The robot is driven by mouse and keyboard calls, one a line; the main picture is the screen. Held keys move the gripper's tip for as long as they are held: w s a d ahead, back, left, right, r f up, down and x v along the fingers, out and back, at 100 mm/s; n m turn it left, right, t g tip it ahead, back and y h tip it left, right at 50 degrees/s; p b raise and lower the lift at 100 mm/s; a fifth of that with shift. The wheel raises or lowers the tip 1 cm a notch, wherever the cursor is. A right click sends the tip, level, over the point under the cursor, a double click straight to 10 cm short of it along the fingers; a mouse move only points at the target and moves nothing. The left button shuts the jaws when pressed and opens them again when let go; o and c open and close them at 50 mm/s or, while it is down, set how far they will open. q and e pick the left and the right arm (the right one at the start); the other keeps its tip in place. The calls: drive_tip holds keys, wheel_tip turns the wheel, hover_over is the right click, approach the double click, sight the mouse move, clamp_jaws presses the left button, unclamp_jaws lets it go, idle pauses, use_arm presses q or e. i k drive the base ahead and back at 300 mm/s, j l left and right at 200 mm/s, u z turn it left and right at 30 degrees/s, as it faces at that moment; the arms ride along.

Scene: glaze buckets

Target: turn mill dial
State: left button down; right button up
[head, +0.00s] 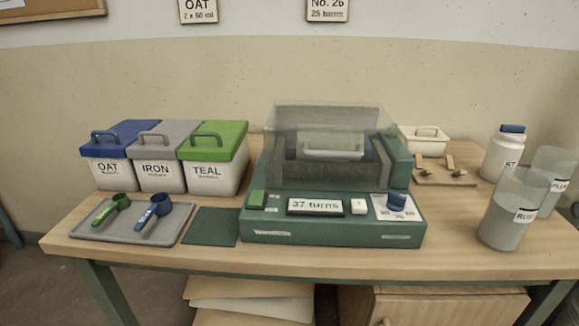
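The green mill (340,220) stands in the middle of the table with its clear lid (330,140) down over a pale container with a handle. Its front display (316,206) reads "37 turns". The blue dial knob (397,202) sits at the right of the front panel on a white plate with numbers, of which 70 can be made out. A white button (358,206) is between the display and the dial. A green block (256,198) is at the panel's left. Neither of my grippers is in view.
Left are bins labelled OAT (111,172), IRON (160,176) and TEAL (212,177). A grey tray (130,231) holds green and blue scoops. Right are a white jar (500,158) and clear containers (507,225). A wall sign (328,10) reads "No. 26, 25 turns".

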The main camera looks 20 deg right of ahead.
sight(396, 201)
drive_tip(key=z, duration=1.4)
